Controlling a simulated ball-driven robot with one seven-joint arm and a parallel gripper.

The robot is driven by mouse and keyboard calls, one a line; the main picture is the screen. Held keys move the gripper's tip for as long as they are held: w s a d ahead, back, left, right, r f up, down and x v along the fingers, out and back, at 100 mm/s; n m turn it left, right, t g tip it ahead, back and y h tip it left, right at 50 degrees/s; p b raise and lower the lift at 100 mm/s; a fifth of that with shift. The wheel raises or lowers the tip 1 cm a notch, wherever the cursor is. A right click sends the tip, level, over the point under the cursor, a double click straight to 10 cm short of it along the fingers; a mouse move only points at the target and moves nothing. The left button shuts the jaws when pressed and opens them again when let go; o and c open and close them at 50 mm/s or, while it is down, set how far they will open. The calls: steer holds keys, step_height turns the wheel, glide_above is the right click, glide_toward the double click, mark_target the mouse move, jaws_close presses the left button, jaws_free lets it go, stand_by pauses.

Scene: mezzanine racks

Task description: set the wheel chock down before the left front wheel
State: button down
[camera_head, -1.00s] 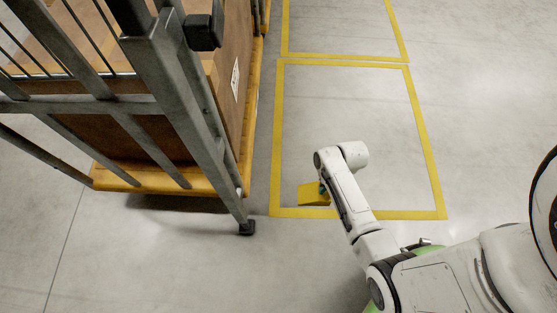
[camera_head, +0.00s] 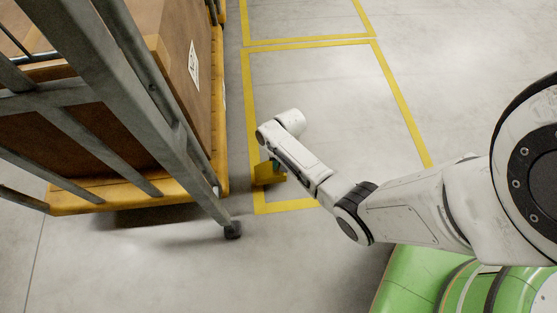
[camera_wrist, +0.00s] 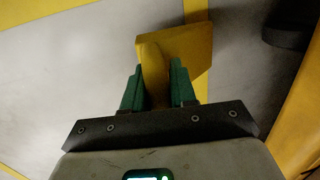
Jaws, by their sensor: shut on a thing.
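The yellow wheel chock (camera_wrist: 177,55) is held between the green fingers of my gripper (camera_wrist: 158,85) in the wrist view. In the head view the chock (camera_head: 268,174) shows below my forearm, over the yellow floor line, and my gripper (camera_head: 274,166) is mostly hidden by the arm. I cannot tell whether the chock touches the floor. The wheeled rack or cart with a yellow deck (camera_head: 130,193) stands to the left. A dark foot or wheel (camera_head: 233,230) shows at the bottom of its grey post.
A large brown box (camera_head: 185,95) stands on the yellow deck behind grey bars (camera_head: 150,80). Yellow lines (camera_head: 300,42) mark bays on the bare concrete floor. The floor to the right of the cart is clear. In the wrist view a dark rounded part (camera_wrist: 290,30) shows at the upper right.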

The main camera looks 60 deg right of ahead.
mark_target(270, 168)
steer(key=shift+w+f, duration=0.2)
steer(key=shift+w+f+b, duration=0.15)
steer(key=shift+f+b, duration=0.55)
steer(key=shift+f, duration=0.15)
steer(key=shift+w+f+b, duration=0.1)
steer(key=shift+f+b, duration=0.55)
steer(key=shift+f, duration=0.2)
steer(key=shift+f, duration=0.15)
steer(key=c, duration=0.9)
jaws_free()
